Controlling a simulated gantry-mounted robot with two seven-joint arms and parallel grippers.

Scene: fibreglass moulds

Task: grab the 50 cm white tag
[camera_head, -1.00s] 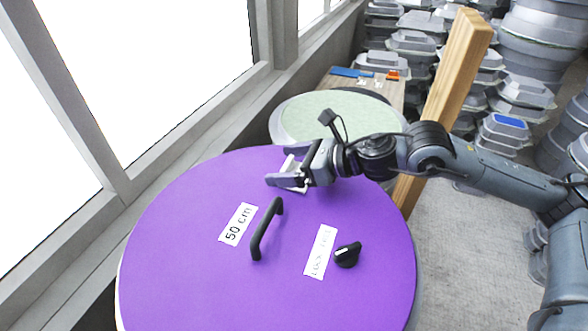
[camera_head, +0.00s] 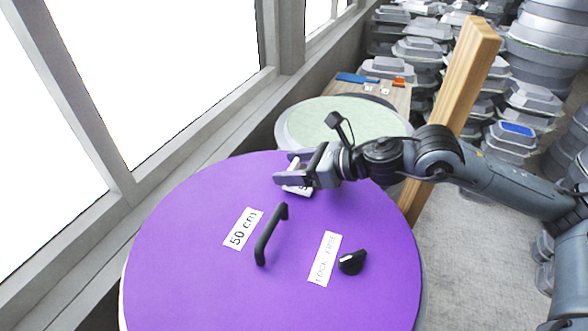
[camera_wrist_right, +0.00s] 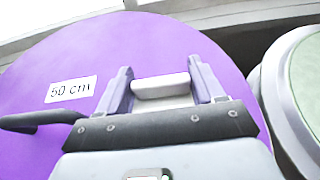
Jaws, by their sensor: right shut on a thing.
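A white tag (camera_head: 298,190) shows at the far part of the purple round mould lid (camera_head: 200,230). My right gripper (camera_head: 284,167) is shut on it, with its fingers on either side. In the right wrist view the white tag (camera_wrist_right: 160,88) sits between the two purple-grey fingers (camera_wrist_right: 160,90). No writing shows on the held tag. A flat white label reading "50 cm" (camera_head: 243,228) lies on the lid left of the black handle; it also shows in the wrist view (camera_wrist_right: 71,89). My left gripper is out of view.
The black handle (camera_head: 270,234) stands up from the lid. A black knob (camera_head: 352,262) and another white label (camera_head: 325,258) are to its right. A green round mould (camera_head: 330,115) and a wooden post (camera_head: 460,85) are behind. Windows line the left.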

